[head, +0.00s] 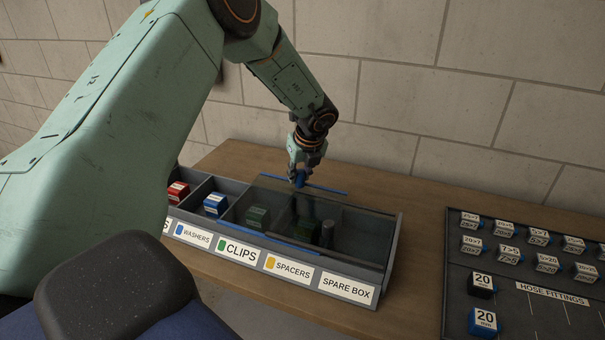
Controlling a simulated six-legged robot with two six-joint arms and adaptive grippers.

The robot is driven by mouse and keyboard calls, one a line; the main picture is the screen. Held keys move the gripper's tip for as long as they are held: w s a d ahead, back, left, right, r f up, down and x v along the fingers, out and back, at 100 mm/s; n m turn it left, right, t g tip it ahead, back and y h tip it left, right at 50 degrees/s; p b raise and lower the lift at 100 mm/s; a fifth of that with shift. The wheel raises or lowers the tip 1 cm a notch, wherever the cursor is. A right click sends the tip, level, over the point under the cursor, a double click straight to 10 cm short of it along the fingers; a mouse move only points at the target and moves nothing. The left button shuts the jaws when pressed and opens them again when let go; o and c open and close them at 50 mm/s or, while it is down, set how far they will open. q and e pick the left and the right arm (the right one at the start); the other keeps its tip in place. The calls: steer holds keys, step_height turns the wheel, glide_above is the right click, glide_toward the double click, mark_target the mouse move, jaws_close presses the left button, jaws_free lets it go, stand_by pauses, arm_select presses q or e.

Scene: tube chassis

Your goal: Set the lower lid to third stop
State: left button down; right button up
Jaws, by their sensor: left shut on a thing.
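A long grey compartment box (394,250) stands on the table, its front labelled WASHERS, CLIPS, SPACERS and SPARE BOX. A dark see-through lid (280,200) with blue edge strips lies over the clips and spacers part; where one pane ends and another begins is hard to tell, so I cannot say which is the lower lid. My left gripper (302,176) is at the lid's back edge, shut on a small blue knob (300,180). A grey upright peg (327,233) shows near the spare box compartment. My right gripper is not in view.
A red box (178,191) and a blue box (215,204) sit in uncovered compartments at the left. A green box (257,217) shows dimly through the lid. A dark HOSE FITTINGS tray (515,306) with several labelled blocks lies right. Bare wood separates it from the box.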

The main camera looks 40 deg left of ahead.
arm_select(q)
steer(key=shift+s+a, duration=0.15)
steer(key=shift+a, duration=0.15)
steer(key=c, duration=1.5)
jaws_free()
steer(key=shift+d, duration=0.15)
steer(key=o, duration=0.3)
steer(key=shift+w+d+r, duration=0.1)
steer(key=shift+w+d, duration=0.1)
steer(key=shift+d, duration=0.1)
steer(key=shift+o, duration=0.4)
steer(key=shift+s+a, duration=0.2)
steer(key=shift+a, duration=0.15)
steer(key=v, duration=1.1)
steer(key=shift+d+r, duration=0.25)
steer(key=shift+r, duration=0.1)
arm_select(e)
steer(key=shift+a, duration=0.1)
arm_select(q)
steer(key=shift+s+a, duration=0.15)
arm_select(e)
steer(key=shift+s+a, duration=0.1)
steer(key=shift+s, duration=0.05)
